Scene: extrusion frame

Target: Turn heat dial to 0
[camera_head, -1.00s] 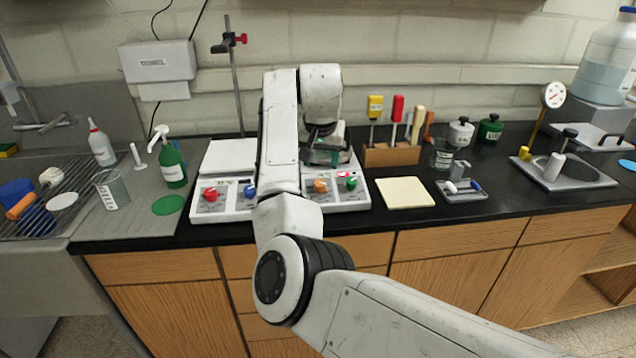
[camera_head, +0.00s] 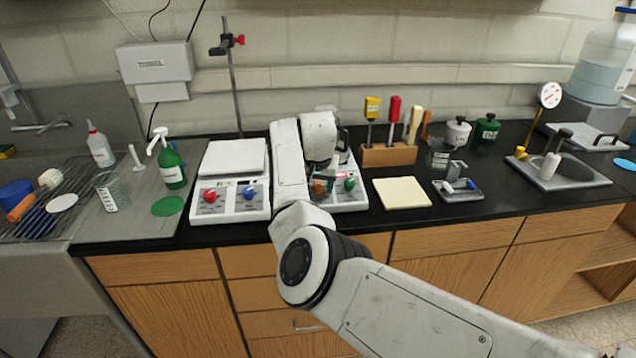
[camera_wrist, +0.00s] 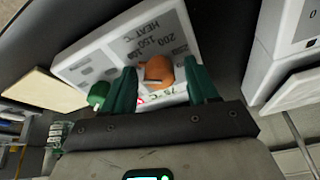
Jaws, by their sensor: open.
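The heat dial is an orange knob (camera_wrist: 160,70) on the white panel of the right-hand hotplate (camera_head: 354,202), beside the printed "HEAT °C" scale, which appears upside down in the wrist view. My gripper (camera_wrist: 160,66) is open, with one green finger on each side of the orange knob. I cannot tell whether either finger touches it. In the head view the orange knob (camera_head: 318,189) is partly covered by my gripper. A green dial (camera_head: 349,184) sits to its right; in the wrist view the green dial (camera_wrist: 98,94) is just left of the left finger.
The left white unit (camera_head: 233,211) has red (camera_head: 210,196) and blue (camera_head: 250,193) dials. A yellow pad (camera_head: 402,192) and a wooden tool block (camera_head: 388,155) stand right of the hotplate. Bare black counter shows between the pad and the grey tray (camera_head: 458,190).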

